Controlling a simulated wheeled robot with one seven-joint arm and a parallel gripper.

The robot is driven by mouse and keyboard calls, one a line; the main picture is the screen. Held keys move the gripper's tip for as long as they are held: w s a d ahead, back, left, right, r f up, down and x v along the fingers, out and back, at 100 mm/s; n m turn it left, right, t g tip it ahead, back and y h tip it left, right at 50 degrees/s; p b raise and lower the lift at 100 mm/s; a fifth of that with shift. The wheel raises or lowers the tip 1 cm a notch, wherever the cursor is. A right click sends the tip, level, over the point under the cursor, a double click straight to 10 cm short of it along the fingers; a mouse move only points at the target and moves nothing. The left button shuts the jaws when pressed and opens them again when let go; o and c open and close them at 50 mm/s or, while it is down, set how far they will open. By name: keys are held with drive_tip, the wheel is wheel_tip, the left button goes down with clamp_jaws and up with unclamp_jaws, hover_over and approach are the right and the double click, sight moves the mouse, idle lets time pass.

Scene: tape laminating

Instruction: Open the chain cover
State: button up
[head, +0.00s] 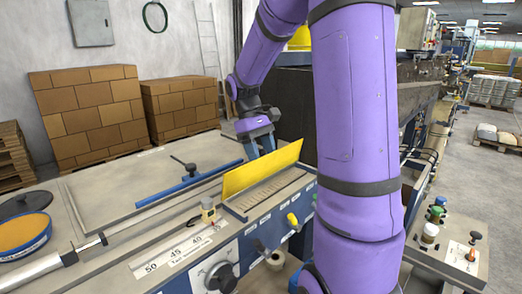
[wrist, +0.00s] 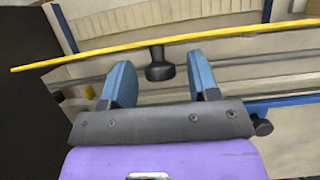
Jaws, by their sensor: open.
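The yellow chain cover (head: 258,170) stands raised and tilted on the machine top, with the slatted chain track (head: 270,192) bare in front of it. In the wrist view the cover (wrist: 250,36) shows nearly edge-on as a thin yellow strip. A black knob (wrist: 160,66) sticks out from its side facing my gripper. My gripper (head: 262,149) is behind the cover in the head view, close to its upper edge. In the wrist view its two blue fingers (wrist: 161,78) are open, with the knob between them and a gap on both sides.
A blue bar with a black handle (head: 188,183) lies on the machine top left of the cover. A small bottle-like part (head: 208,210) stands by the cover's near end. Black and yellow levers (head: 292,221) and a dial (head: 220,277) are on the front panel.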

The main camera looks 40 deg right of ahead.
drive_tip(key=shift+c, duration=0.2)
clamp_jaws()
drive_tip(key=shift+w, duration=0.1)
drive_tip(key=shift+w+f+g, duration=0.2)
drive_tip(key=shift+w+g, duration=0.35)
drive_tip(key=shift+g, duration=0.25)
drive_tip(key=shift+w+f+g, duration=0.2)
drive_tip(key=shift+w+g, duration=0.3)
drive_tip(key=shift+g, duration=0.3)
drive_tip(key=shift+w+a+f, duration=0.1)
drive_tip(key=shift+w+f, duration=0.5)
drive_tip(key=shift+w, duration=0.3)
drive_tip(key=shift+w+f, duration=0.65)
drive_tip(key=shift+f, duration=0.1)
